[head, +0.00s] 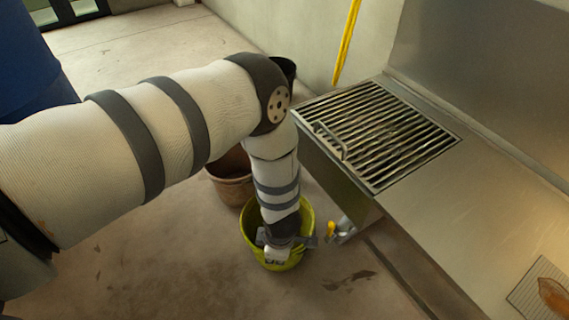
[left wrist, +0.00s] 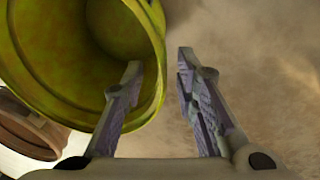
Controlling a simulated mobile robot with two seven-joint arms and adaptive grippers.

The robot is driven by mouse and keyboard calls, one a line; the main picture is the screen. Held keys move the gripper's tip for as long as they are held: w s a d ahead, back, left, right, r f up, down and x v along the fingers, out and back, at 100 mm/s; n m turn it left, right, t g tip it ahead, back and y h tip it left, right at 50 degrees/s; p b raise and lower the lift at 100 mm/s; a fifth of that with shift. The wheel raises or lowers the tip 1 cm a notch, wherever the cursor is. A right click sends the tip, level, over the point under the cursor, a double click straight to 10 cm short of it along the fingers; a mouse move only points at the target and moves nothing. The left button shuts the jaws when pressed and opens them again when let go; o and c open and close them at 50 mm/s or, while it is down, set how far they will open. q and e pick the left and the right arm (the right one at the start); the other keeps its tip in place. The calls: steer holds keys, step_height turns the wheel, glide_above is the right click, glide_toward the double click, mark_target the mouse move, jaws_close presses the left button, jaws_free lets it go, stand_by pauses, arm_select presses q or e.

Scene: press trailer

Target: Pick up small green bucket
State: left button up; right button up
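A small yellow-green bucket (head: 303,221) stands on the floor, below the grated metal counter. My left arm reaches down over it, and the left gripper (head: 287,241) is at its rim, hiding part of the bucket. In the left wrist view the bucket (left wrist: 45,60) fills the upper left. The left gripper (left wrist: 160,85) is open there, with one finger over the bucket's opening and the other outside its wall. The rim lies between the fingers, and a gap shows on the outer side. My right gripper is not in view.
A brown bucket (head: 231,178) stands just behind the green one, and a dark bucket (head: 287,68) is farther back, partly hidden by my arm. The metal counter with a grate (head: 385,130) rises at the right. A yellow pole (head: 347,40) leans by the wall. Floor at front left is clear.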

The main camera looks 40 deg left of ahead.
mark_target(274, 262)
arm_select(q)
steer(key=f, duration=0.2)
steer(key=f+b, duration=0.1)
steer(key=f, duration=0.1)
steer(key=f+b, duration=0.1)
steer(key=f, duration=0.1)
steer(key=shift+a+f, duration=0.3)
steer(key=shift+a, duration=0.1)
steer(key=shift+w+f+b, duration=0.15)
steer(key=shift+f+b, duration=0.1)
steer(key=shift+b, duration=0.1)
steer(key=shift+r, duration=0.2)
steer(key=shift+c, duration=0.4)
jaws_close()
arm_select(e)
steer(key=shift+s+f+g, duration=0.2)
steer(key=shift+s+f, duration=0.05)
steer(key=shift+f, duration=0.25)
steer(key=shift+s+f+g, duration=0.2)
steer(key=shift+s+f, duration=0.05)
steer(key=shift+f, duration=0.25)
arm_select(q)
steer(key=shift+w, duration=0.1)
